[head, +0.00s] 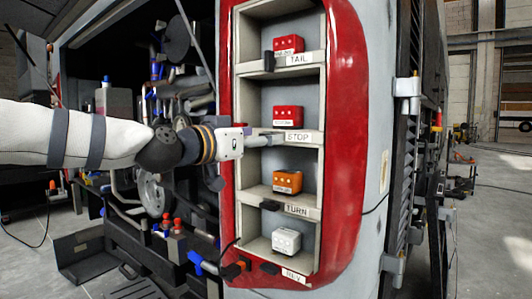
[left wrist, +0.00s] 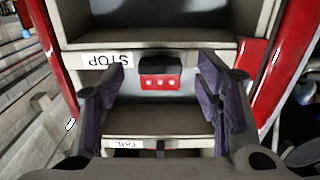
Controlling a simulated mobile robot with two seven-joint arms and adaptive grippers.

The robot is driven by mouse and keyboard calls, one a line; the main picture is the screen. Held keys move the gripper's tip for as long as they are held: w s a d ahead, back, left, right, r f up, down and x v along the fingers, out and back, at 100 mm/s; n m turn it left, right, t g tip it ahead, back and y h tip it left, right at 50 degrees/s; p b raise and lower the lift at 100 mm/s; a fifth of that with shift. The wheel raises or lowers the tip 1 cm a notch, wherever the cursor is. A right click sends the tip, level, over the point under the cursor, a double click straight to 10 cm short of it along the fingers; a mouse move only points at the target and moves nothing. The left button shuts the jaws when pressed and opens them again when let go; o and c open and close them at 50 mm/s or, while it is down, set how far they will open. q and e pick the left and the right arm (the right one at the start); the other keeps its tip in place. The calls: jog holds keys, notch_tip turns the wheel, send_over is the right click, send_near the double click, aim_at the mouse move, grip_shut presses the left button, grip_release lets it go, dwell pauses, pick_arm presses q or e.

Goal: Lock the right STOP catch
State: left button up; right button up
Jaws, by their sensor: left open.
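The STOP catch (left wrist: 160,66) is a black block on the STOP shelf edge in the left wrist view, which is upside down. It lies between the spread fingers of my left gripper (left wrist: 163,77), apart from both. The red STOP lamp (left wrist: 160,83), with pale dots, sits behind it. In the head view my left gripper (head: 268,134) reaches in from the left at the STOP label (head: 298,137), below the red lamp (head: 288,117), and hides the catch. Whether the catch is locked I cannot tell. My right gripper is in neither view.
The red lamp housing (head: 345,165) has TAIL above, TURN and REV below. The TAIL catch (head: 268,61) stands upright; the TURN catch (head: 270,205) lies lower on its shelf edge. An orange lamp (head: 288,181) and white lamp (head: 286,240) sit below. An open machinery bay is left.

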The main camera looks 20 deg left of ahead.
pick_arm(q)
jog(key=shift+x, duration=0.85)
jog(key=shift+r, duration=0.2)
jog(key=c, duration=1.2)
jog(key=shift+o, duration=0.2)
